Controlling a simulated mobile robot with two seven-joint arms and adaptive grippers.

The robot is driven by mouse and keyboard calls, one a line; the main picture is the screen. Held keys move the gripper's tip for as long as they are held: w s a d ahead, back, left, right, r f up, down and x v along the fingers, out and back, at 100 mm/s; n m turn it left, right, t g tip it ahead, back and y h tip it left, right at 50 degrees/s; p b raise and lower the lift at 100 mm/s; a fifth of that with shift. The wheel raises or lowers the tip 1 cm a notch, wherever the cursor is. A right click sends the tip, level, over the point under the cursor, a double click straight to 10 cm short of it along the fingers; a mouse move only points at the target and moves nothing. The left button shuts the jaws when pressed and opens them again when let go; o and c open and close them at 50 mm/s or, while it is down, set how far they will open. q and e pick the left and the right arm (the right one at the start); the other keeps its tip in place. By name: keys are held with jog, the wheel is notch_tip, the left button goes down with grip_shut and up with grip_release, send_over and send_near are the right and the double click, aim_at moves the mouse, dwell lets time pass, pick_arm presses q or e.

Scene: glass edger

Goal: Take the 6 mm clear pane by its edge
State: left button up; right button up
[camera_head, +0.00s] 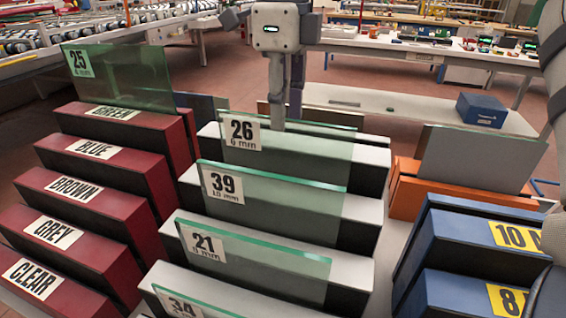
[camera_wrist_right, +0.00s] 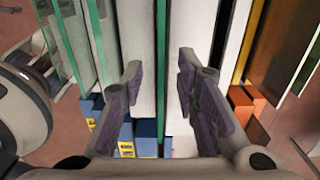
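The pane labelled 26, 6 mm (camera_head: 318,148), stands upright in the far slot of the pale rack (camera_head: 372,156). It is clear with a green edge. My right gripper (camera_head: 286,121) points down over its top edge, with one finger in front and one behind. In the right wrist view, my right gripper (camera_wrist_right: 158,82) is open. A green pane edge (camera_wrist_right: 161,50) runs between its fingers, with a gap on both sides. My left gripper is not in view.
Panes labelled 39 (camera_head: 285,200) and 21 (camera_head: 270,265) stand nearer in the pale rack. Dark red racks (camera_head: 160,180) with colour names and a green pane (camera_head: 125,80) are left. Blue racks (camera_head: 465,250) and an orange rack (camera_head: 408,195) are right.

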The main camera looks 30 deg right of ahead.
notch_tip(320, 180, down, 3)
jog(key=shift+r, duration=0.2)
jog(key=shift+w, duration=0.1)
grip_shut()
jog(key=shift+r, duration=0.1)
